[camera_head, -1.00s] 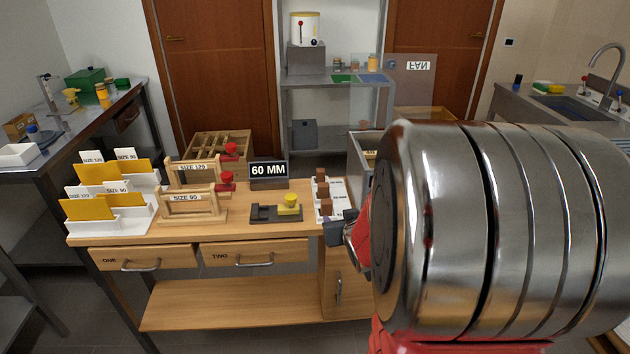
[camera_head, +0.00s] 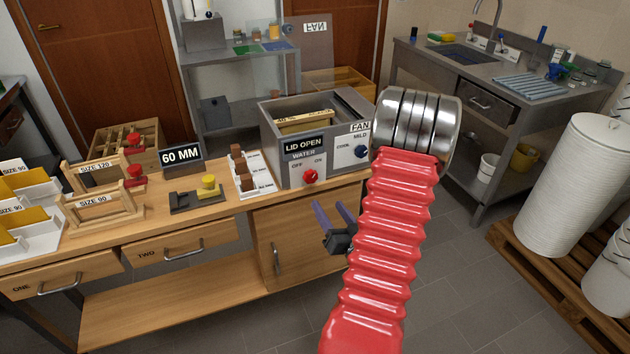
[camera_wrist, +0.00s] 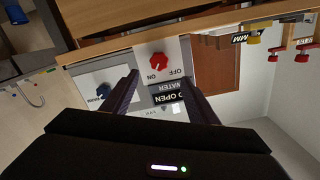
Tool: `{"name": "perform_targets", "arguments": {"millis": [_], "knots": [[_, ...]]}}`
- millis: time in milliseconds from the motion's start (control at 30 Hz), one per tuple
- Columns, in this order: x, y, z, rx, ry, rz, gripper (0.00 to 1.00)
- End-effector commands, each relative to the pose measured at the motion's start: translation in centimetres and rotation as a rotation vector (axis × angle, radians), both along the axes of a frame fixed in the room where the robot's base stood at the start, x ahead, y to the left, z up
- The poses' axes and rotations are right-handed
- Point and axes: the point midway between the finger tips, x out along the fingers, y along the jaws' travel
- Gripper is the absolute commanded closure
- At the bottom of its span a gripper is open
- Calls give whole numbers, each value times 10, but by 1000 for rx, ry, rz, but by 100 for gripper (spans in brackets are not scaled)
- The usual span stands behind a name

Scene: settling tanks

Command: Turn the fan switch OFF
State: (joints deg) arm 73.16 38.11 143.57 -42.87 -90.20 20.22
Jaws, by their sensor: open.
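A grey metal box (camera_head: 283,133) stands on the right end of the wooden bench. A white FAN label (camera_head: 361,126) is at its front right, above a blue knob (camera_head: 361,152) marked COOL and MILD. A red knob (camera_head: 310,177) marked WATER, OFF and ON sits lower left of it. I cannot tell the fan setting. My gripper (camera_head: 333,211) is open and empty, in front of the bench and below the box front. In the wrist view, upside down, the red knob (camera_wrist: 157,61) shows near the open fingers (camera_wrist: 160,77), and the blue knob (camera_wrist: 103,91) to their left.
A grey panel (camera_head: 313,45) with an inverted FAN label stands behind the box. Wooden racks, a 60 MM sign (camera_head: 181,155) and a white tray (camera_head: 262,183) fill the bench to the left.

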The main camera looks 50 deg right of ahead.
Motion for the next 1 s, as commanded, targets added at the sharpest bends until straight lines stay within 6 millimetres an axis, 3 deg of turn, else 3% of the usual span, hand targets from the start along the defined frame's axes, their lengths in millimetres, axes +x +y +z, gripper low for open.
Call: {"name": "perform_targets", "arguments": {"millis": [133, 567, 1000], "knots": [[-6, -1, 0, 4, -25, -7, 46], [0, -4, 0, 2, -22, -5, 46], [49, -33, 0, 1, -22, -4, 46]]}}
